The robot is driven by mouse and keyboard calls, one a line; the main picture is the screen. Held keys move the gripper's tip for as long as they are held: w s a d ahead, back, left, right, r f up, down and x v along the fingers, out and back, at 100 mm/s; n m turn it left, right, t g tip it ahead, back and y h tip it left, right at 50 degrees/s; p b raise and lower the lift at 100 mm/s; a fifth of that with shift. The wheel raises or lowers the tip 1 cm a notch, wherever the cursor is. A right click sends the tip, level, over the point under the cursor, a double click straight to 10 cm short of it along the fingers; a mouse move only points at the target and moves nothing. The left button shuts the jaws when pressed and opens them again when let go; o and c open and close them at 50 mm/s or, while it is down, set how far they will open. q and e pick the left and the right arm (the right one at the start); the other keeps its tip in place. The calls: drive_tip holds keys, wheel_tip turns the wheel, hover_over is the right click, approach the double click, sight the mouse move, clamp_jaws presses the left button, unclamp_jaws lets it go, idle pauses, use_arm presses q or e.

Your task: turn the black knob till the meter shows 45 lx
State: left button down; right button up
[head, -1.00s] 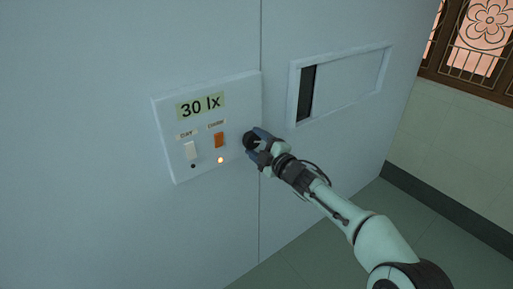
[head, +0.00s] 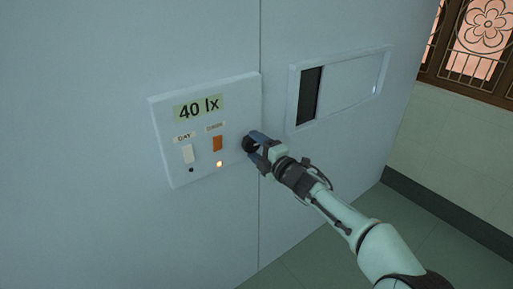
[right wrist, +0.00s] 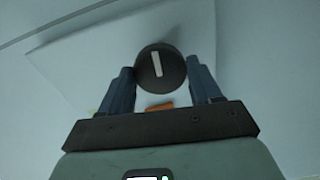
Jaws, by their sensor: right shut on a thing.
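The black knob (head: 249,144) sits at the right side of a white control panel (head: 180,171) on the wall. In the right wrist view the knob (right wrist: 161,68) shows a white pointer line, close to upright and leaning slightly. The meter (head: 198,108) at the top of the panel reads 40 lx. My right gripper (head: 257,146) is shut on the knob, with one blue finger on each side of it, as the right wrist view (right wrist: 161,84) also shows. My left gripper is not in view.
The panel also has a white switch (head: 188,153) labelled DAY and an orange switch (head: 217,143) with a lit lamp (head: 219,164) below it. A framed opening with a sliding panel (head: 345,86) is to the right. A latticed window (head: 480,45) is at the upper right.

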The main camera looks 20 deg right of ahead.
drive_tip(key=o, duration=1.1)
drive_tip(key=shift+c, duration=0.2)
drive_tip(key=shift+s+d, duration=0.25)
drive_tip(key=shift+s, duration=0.35)
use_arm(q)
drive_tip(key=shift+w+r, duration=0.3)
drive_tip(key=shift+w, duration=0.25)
use_arm(e)
drive_tip(key=v, duration=1.2)
